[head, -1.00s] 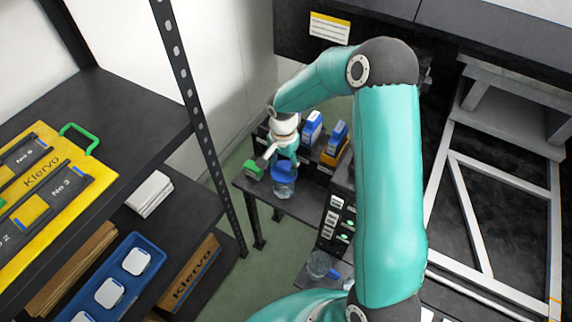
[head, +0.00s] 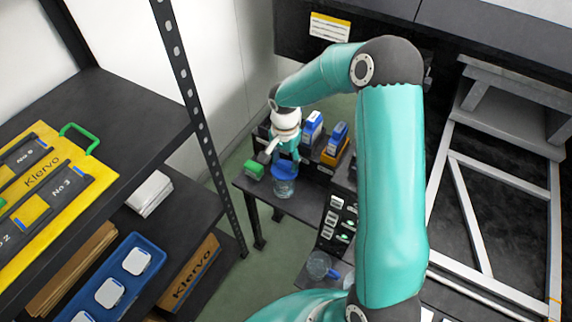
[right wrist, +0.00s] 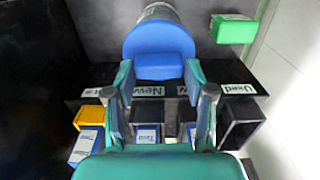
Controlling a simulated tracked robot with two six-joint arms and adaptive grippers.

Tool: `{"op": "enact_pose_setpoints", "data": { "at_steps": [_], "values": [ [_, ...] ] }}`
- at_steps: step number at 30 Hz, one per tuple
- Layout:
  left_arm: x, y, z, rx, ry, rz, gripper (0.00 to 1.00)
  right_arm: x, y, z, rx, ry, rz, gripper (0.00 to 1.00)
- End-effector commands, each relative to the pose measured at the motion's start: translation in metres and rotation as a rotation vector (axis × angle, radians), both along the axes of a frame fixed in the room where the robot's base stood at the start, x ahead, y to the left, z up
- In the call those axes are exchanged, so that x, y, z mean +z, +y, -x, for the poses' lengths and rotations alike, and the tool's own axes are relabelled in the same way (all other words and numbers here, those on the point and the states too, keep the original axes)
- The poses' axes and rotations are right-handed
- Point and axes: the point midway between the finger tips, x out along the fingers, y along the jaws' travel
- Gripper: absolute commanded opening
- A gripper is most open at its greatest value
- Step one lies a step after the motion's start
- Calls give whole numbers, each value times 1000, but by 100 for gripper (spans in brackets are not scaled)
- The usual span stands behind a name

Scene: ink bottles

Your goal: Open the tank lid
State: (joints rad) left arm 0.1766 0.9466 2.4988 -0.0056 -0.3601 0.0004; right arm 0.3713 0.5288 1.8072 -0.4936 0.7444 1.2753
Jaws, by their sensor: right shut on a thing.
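The tank (head: 284,189) is a clear vessel on the small dark table, with a blue lid (head: 285,171) at its top. In the right wrist view the lid (right wrist: 160,48) is large and faces me, with part of the clear tank (right wrist: 158,12) behind it. The lid looks tilted up; how far it stands open is hard to tell. My right gripper (head: 284,160) is above the tank. In the right wrist view its fingers (right wrist: 159,75) stand on either side of the lid's near edge and are shut on it. My left gripper is out of view.
A green box (head: 254,169) lies left of the tank. A shelf with a yellow case (head: 48,172) fills the left. Another clear vessel (head: 319,265) stands lower down.

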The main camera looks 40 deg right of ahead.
Motion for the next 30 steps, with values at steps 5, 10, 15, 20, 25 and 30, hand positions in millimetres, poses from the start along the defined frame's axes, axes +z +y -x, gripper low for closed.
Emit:
{"op": "enact_pose_setpoints", "data": {
  "at_steps": [5,10,15,20,25,30],
  "values": [
    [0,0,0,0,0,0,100,4,-1,-7,0,-23,4,40],
    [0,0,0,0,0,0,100,4,-2,-7,0,-23,4,40],
    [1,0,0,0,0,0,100,7,-5,-8,-1,-23,5,40],
    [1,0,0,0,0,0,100,9,-7,-8,0,-22,4,40],
    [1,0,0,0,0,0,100,9,-7,-8,1,-21,4,40],
    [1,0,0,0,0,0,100,10,-8,-9,1,-21,4,40]
  ]
}}
